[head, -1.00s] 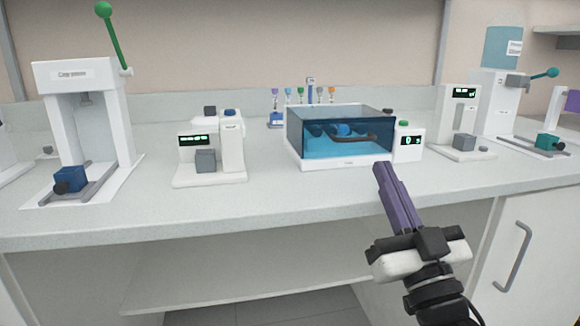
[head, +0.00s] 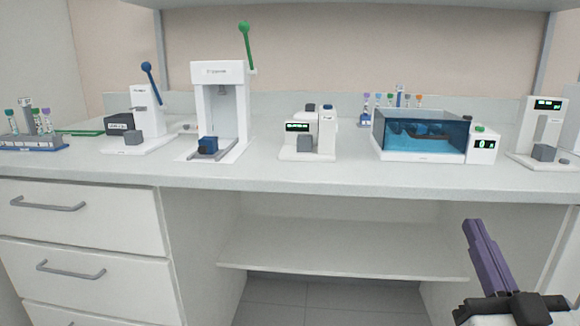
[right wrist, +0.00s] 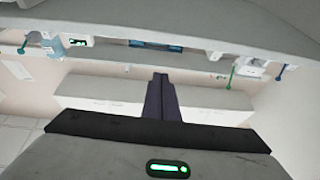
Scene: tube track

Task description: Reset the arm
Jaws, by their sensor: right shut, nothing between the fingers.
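My right gripper (head: 484,250) is at the lower right of the head view, with its purple fingers together and nothing between them. It hangs in front of the bench, below the front edge of the counter (head: 330,182). In the right wrist view the shut fingers (right wrist: 161,98) show at the middle. My left gripper is not in view.
On the counter stand a tube rack (head: 35,143), a press with a blue handle (head: 146,118), a press with a green handle (head: 222,105), a small device (head: 325,135), a blue water bath (head: 420,132) and another device (head: 540,130). Drawers (head: 80,215) are below left.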

